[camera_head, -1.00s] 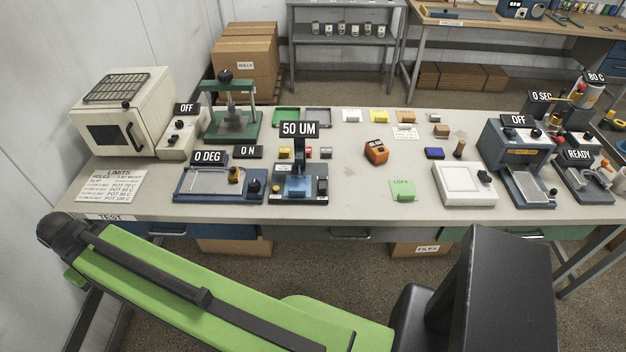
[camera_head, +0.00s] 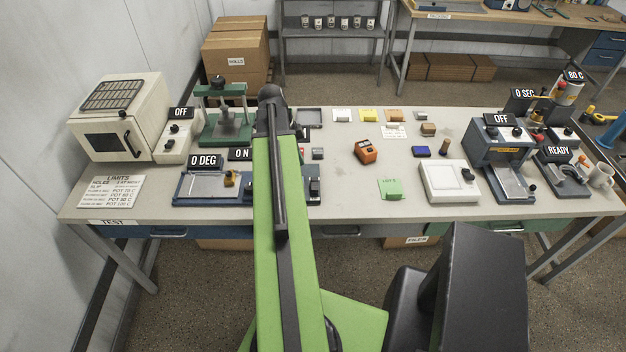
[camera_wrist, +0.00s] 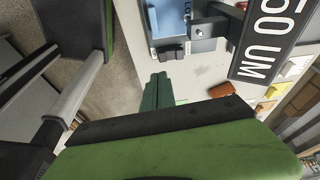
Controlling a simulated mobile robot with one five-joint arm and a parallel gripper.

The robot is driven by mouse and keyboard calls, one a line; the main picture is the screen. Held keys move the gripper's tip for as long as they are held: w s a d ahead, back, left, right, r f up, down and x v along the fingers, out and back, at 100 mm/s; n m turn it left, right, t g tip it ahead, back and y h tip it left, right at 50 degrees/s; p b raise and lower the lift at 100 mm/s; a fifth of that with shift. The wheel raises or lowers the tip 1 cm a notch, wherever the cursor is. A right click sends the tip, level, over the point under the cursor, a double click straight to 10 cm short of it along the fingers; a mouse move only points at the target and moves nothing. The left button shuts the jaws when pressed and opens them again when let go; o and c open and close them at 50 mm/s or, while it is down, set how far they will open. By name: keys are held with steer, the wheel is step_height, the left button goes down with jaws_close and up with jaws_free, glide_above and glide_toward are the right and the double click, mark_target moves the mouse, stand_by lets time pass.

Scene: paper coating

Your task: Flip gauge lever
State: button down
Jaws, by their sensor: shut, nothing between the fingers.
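The gauge (camera_wrist: 205,46) shows at the top of the wrist view, with a blue plate, dark posts and a black "50 UM" sign (camera_wrist: 268,38). Small black blocks (camera_wrist: 171,52) sit at its near edge; I cannot tell which part is the lever. In the head view my green arm covers most of the gauge, and only its right edge (camera_head: 315,190) shows. My gripper (camera_wrist: 158,78) shows in the wrist view as dark green fingers, shut and empty. Its tips are just below the black blocks in the picture; contact is not clear. The head view does not show the gripper.
A blue tray device (camera_head: 205,190) under the "0 DEG" sign stands left of the gauge. An orange block (camera_head: 366,151), a green pad (camera_head: 390,188) and a white box (camera_head: 449,182) lie to the right. Bare grey tabletop (camera_head: 340,200) lies between.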

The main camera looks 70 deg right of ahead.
steer(key=shift+s+d+r+m, duration=0.1)
steer(key=shift+s+d+m, duration=0.15)
steer(key=shift+s, duration=0.2)
steer(key=shift+s+d+m, duration=0.15)
steer(key=shift+s+m, duration=0.1)
steer(key=shift+s, duration=0.15)
